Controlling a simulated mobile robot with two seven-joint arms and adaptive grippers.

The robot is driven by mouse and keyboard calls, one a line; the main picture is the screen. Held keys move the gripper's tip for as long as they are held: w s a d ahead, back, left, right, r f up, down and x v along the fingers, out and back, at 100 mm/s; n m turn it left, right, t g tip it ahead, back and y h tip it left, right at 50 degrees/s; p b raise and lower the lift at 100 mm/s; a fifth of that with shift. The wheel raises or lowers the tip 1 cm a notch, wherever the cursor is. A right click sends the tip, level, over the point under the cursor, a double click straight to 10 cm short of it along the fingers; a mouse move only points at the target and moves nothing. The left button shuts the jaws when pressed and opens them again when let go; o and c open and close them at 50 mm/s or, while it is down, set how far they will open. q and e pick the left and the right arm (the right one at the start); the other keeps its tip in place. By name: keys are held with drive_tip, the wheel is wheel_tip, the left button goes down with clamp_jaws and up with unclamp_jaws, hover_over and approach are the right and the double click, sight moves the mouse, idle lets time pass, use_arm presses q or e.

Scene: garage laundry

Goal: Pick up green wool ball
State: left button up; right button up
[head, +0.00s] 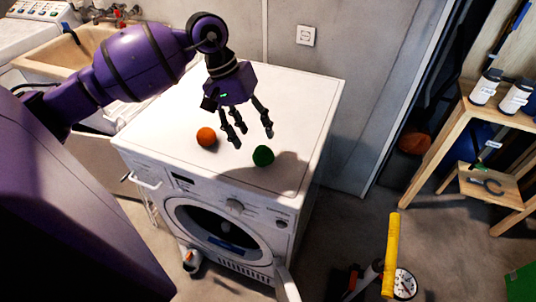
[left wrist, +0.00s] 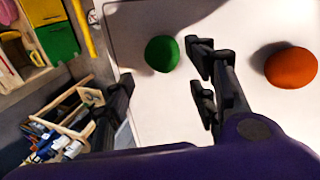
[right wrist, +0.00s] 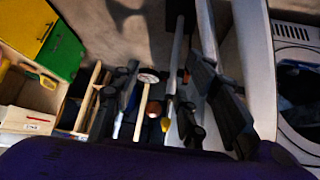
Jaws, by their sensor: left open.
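The green wool ball (head: 263,155) rests on the white top of the washing machine (head: 300,95), near its front edge. My left gripper (head: 251,136) is open and empty above the machine top, with its fingers pointing down just behind and left of the green ball. In the left wrist view the green ball (left wrist: 161,54) shows between the spread fingers of the left gripper (left wrist: 160,80), apart from them. My right gripper (right wrist: 157,85) shows only in the right wrist view. Its fingers are spread apart, and no held object shows between them.
An orange ball (head: 206,137) lies left of the green ball on the machine top. A wooden shelf (head: 465,110) with bottles stands at the right. A yellow-handled item (head: 391,250) with a gauge (head: 404,284) stands in front right. The rear of the machine top is clear.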

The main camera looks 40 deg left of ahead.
sight(262, 150)
use_arm(q)
drive_tip(key=b+x, duration=0.1)
drive_tip(key=x, duration=0.5)
drive_tip(key=shift+s+d, duration=0.15)
drive_tip(key=shift+d, duration=0.05)
drive_tip(key=shift+f, duration=0.35)
drive_tip(key=shift+d, duration=0.1)
drive_tip(key=c, duration=1.1)
use_arm(e)
drive_tip(key=shift+s+f, duration=0.1)
drive_tip(key=shift+f, duration=0.75)
